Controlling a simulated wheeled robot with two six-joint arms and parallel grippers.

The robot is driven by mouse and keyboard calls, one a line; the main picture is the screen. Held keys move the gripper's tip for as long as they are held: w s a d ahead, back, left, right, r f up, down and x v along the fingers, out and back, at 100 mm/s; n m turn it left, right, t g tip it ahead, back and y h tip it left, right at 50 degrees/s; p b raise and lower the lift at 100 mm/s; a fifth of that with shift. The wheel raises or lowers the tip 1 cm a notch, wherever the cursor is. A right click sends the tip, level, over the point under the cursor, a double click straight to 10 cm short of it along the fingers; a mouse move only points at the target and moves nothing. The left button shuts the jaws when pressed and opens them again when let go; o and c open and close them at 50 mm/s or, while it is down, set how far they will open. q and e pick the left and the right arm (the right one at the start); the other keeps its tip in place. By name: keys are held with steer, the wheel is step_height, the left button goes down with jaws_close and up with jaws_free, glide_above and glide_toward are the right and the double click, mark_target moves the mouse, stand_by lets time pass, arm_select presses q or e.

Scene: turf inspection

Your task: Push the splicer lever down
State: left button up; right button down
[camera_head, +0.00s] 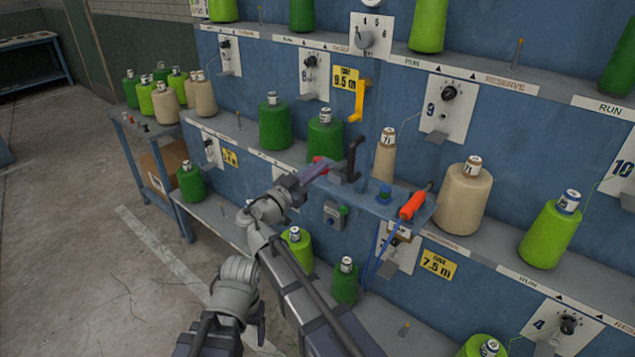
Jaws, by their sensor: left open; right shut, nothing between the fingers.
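A splicer stands on a small blue platform (370,194) in front of the blue machine. A black bent lever (353,157), apparently the splicer lever, stands upright at its left part. My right gripper (317,170) is shut and empty, with its tips just left of the lever. I cannot tell whether it touches the splicer. A red part (320,160) shows at its tips, partly hidden. My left gripper (213,338) is low at the bottom edge, well away from the splicer; its fingers are hard to make out.
An orange-handled tool (413,204) is at the platform's right end. Green and cream yarn cones stand on the ledges around, including a cream cone (463,199) to the right. A blue cart (150,165) with several cones is at the left. The floor at lower left is clear.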

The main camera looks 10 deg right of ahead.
arm_select(q)
step_height(320, 180, down, 5)
steer(key=b, duration=0.3)
arm_select(e)
steer(key=f, duration=0.3)
steer(key=shift+s+a+t+h, duration=0.25)
steer(key=shift+a+t+h, duration=0.05)
steer(key=shift+h, duration=0.1)
arm_select(q)
steer(key=shift+s+f+b, duration=0.1)
steer(key=shift+f+b, duration=0.05)
steer(key=shift+b, duration=0.25)
arm_select(e)
steer(key=shift+s+f, duration=0.1)
steer(key=shift+f, duration=0.1)
steer(key=shift+r, duration=0.15)
arm_select(q)
step_height(320, 180, up, 10)
steer(key=p, duration=1)
arm_select(e)
step_height(320, 180, up, 10)
